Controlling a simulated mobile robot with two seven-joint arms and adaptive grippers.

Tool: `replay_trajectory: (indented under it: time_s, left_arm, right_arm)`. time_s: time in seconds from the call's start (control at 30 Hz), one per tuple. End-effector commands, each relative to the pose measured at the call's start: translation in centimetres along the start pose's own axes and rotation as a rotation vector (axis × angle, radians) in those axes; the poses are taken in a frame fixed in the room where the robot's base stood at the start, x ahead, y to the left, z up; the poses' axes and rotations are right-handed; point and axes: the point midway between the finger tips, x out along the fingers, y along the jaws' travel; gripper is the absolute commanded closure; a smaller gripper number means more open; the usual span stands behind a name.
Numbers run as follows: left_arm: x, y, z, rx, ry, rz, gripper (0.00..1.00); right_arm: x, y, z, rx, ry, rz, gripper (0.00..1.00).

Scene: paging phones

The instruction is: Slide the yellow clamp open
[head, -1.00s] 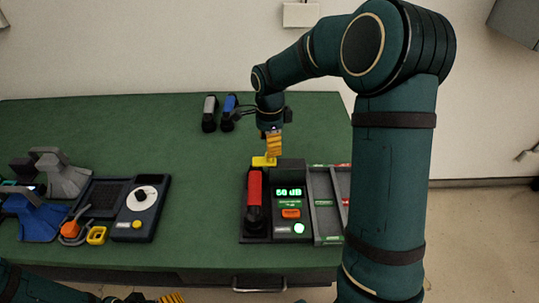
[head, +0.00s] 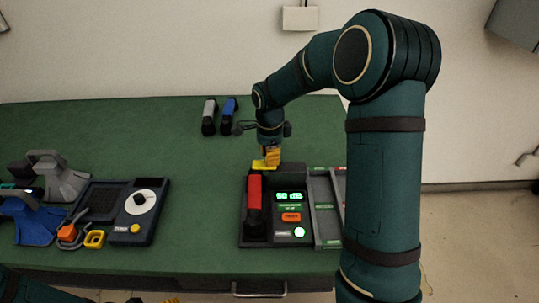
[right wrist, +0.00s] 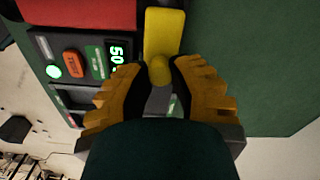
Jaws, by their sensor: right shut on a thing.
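The yellow clamp (head: 261,165) is at the back end of the dark console, just behind the red handset (head: 254,195). In the right wrist view the clamp is a yellow bar (right wrist: 164,32) with a rounded knob (right wrist: 160,70) at its near end. My right gripper (head: 272,158) comes down on the clamp from above. Its orange ribbed fingers (right wrist: 160,88) are shut on the knob, one on each side. My left gripper (head: 170,300) barely shows at the bottom edge, and its jaws cannot be judged.
The console carries a green display (head: 290,196), an orange button (head: 291,217) and a lit round button (head: 299,232). A grey tray (head: 325,208) adjoins its right. Grey and blue handsets (head: 229,113) stand behind. A dial unit (head: 140,205) is at left. The green table between is clear.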

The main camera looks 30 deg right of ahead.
Motion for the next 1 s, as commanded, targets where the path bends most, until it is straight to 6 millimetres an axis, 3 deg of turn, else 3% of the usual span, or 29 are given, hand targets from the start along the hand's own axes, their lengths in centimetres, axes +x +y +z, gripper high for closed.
replay_trajectory:
  time_s: [0.3,0.63,0.67,0.73,1.0]
  left_arm:
    - [-1.1,0.4,0.1,-0.001,-0.005,0.0,0.25]
    - [-1.1,0.4,0.1,-0.001,-0.006,0.0,0.25]
    - [-1.1,0.4,0.1,-0.001,-0.006,0.0,0.25]
    - [-1.1,0.4,0.1,-0.001,-0.006,0.0,0.25]
    - [-1.1,0.4,0.1,-0.001,-0.006,0.0,0.25]
  right_arm:
    - [-0.1,1.3,-4.8,0.003,0.001,0.001,1.0]
    - [0.0,1.4,-5.4,0.003,0.003,0.001,1.0]
    - [0.0,1.4,-5.4,0.003,0.004,0.001,0.69]
    - [0.0,1.4,-5.5,0.004,0.004,0.001,0.45]
    - [0.0,1.4,-5.3,0.002,0.001,0.0,0.44]
